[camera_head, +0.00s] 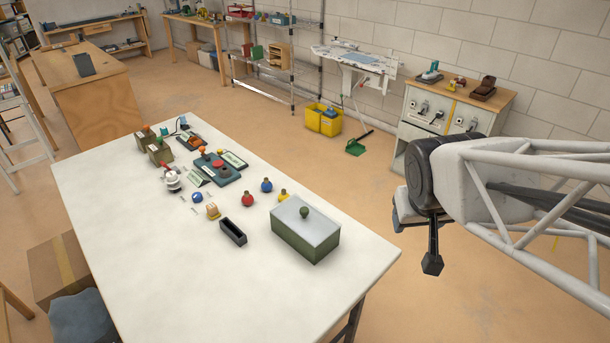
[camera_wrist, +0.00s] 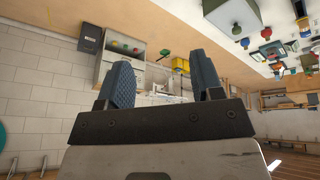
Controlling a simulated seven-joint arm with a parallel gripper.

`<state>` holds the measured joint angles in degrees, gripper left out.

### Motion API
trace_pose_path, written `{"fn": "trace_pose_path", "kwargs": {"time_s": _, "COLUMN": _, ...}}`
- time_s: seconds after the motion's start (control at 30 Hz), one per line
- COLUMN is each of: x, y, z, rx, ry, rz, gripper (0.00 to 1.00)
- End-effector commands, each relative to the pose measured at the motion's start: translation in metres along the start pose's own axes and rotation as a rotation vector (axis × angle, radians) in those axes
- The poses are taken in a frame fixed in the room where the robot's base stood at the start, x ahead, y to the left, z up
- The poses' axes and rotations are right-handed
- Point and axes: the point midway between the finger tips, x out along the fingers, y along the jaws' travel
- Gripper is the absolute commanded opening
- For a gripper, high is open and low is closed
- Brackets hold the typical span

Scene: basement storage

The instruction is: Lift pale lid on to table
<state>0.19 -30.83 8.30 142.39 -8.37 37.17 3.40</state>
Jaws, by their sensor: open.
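The pale lid (camera_head: 306,222) with a round dark green knob (camera_head: 304,212) sits on a green box (camera_head: 306,246) near the right edge of the white table (camera_head: 200,290). My gripper (camera_head: 432,264) hangs to the right of the table, past its edge and apart from the lid. In the wrist view its two blue fingers (camera_wrist: 163,82) stand wide apart with nothing between them. The wrist picture is turned over; the lid (camera_wrist: 235,14) shows there at the top.
A small black open tray (camera_head: 232,232), red, blue and yellow round pieces (camera_head: 267,186) and a blue device (camera_head: 216,170) stand left of and behind the box. The table's front part is clear. A cabinet (camera_head: 440,110) stands behind my arm.

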Motion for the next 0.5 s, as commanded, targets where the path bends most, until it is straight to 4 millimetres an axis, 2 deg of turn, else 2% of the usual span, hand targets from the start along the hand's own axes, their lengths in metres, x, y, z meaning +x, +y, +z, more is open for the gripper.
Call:
{"fn": "trace_pose_path", "kwargs": {"time_s": 0.03, "x": 0.014, "y": 0.0, "z": -0.012, "rx": -0.017, "ry": 0.027, "rz": 0.009, "gripper": 0.6}}
{"fn": "trace_pose_path", "kwargs": {"time_s": 0.27, "x": 0.068, "y": -0.004, "z": -0.066, "rx": -0.111, "ry": 0.194, "rz": 0.023, "gripper": 0.6}}
{"fn": "trace_pose_path", "kwargs": {"time_s": 0.5, "x": 0.124, "y": -0.025, "z": -0.111, "rx": -0.22, "ry": 0.362, "rz": -0.024, "gripper": 0.6}}
